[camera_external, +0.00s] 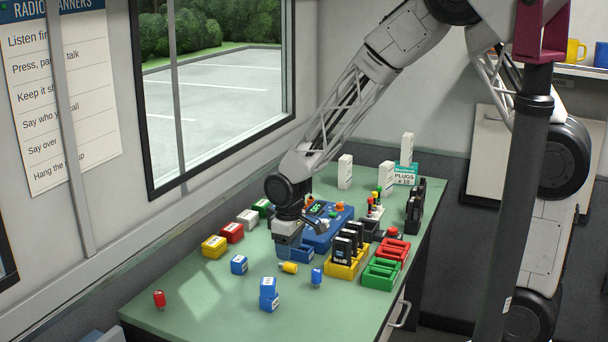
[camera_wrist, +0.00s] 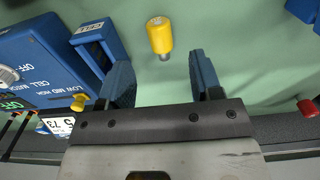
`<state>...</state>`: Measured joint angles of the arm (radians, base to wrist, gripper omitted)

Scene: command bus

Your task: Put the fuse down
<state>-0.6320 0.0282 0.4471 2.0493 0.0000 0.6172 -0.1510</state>
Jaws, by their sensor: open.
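A yellow fuse (camera_external: 289,267) with a metal end lies on its side on the green table, just in front of my gripper (camera_external: 287,247). In the wrist view the yellow fuse (camera_wrist: 159,35) lies beyond the gap between my fingertips (camera_wrist: 162,70), its metal end towards me. My gripper is open, with nothing between the fingers. A red fuse (camera_external: 159,298) stands at the table's front left and shows at the right edge of the wrist view (camera_wrist: 307,108). A blue fuse (camera_external: 317,276) stands to the right of the yellow one.
A blue console (camera_external: 325,238) with knobs is behind my gripper. A yellow tray (camera_external: 338,271) holds black radios; green (camera_external: 378,278) and red (camera_external: 391,252) trays stand to the right. Blue blocks (camera_external: 239,265) (camera_external: 268,288) lie nearby. The front table is largely clear.

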